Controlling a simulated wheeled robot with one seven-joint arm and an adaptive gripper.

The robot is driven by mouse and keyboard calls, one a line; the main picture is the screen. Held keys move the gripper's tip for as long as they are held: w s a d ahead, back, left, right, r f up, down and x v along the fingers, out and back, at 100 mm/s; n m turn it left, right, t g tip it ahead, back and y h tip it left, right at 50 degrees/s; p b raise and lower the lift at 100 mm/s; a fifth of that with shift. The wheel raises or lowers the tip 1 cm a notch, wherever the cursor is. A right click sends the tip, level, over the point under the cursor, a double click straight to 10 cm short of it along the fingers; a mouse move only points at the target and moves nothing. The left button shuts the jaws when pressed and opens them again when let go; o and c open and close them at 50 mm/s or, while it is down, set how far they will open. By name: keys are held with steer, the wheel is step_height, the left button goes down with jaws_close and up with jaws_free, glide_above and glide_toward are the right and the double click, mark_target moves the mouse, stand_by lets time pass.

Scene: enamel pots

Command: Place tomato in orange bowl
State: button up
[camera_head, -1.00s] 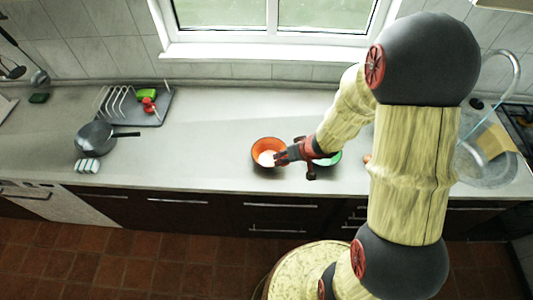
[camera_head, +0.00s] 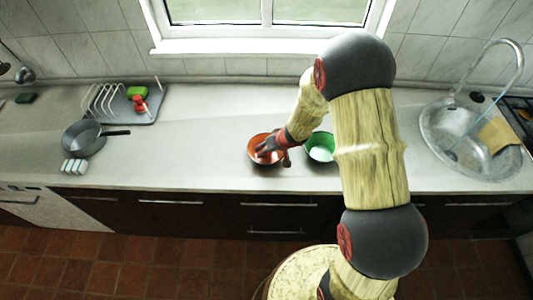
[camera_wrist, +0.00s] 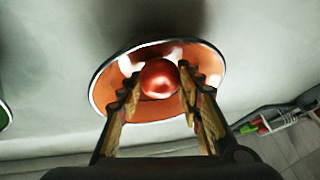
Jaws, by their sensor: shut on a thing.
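The orange bowl (camera_head: 252,155) stands on the counter near its front edge, with a pale patch inside. It also shows in the wrist view (camera_wrist: 103,92), below the fingertips. The tomato (camera_wrist: 158,78) is round, red and shiny, and sits between the two fingers in the wrist view. My gripper (camera_head: 268,150) is shut on it, over the bowl's opening. In the wrist view the fingers (camera_wrist: 158,82) flank the tomato on both sides. I cannot tell whether the tomato touches the bowl's bottom. In the head view the gripper hides the tomato.
A green bowl (camera_head: 320,136) stands just right of the orange one. A dark pan (camera_head: 83,138), a striped block (camera_head: 74,167) and a dish rack (camera_head: 128,104) are on the left. The sink (camera_head: 445,125) is on the right. The counter between pan and orange bowl is clear.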

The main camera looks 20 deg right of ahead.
steer(key=shift+f, duration=0.25)
steer(key=shift+f, duration=0.15)
steer(key=o, duration=0.9)
